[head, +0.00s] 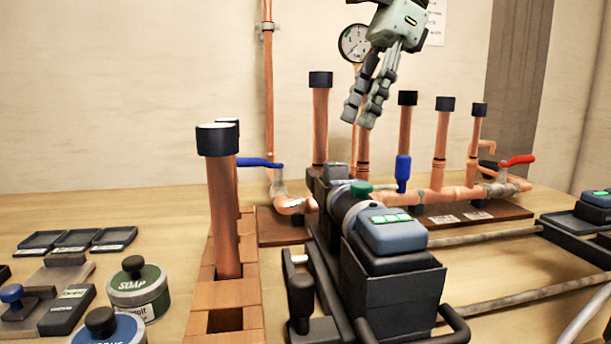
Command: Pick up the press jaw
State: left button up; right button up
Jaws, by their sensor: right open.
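I cannot pick out the press jaw for certain. A dark press tool (392,287) with a blue battery block (392,231) and a green button (361,187) stands at the centre front, with its far end near the copper manifold (432,196). My right gripper (360,117) is open and empty, pointing down in the air above the manifold and the far end of the press tool. It appears apart from everything below. My left gripper is not in view.
Upright copper pipes with black caps stand behind; a tall capped pipe (222,210) stands in a wooden block at the left. Hoses (485,237) run to the right.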

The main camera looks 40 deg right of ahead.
aim_at(336, 163)
jog(key=x, duration=0.2)
jog(key=shift+a+f, duration=0.1)
jog(key=shift+f, duration=0.2)
jog(key=x, duration=0.4)
jog(key=shift+w+a+f+b, duration=0.1)
jog(key=shift+a+f+b, duration=0.1)
jog(key=shift+b, duration=0.15)
jog(key=shift+w+a+f, duration=0.1)
jog(key=shift+f, duration=0.15)
jog(key=c, duration=0.8)
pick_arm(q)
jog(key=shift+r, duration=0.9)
pick_arm(e)
jog(key=shift+r, duration=0.1)
grip_shut()
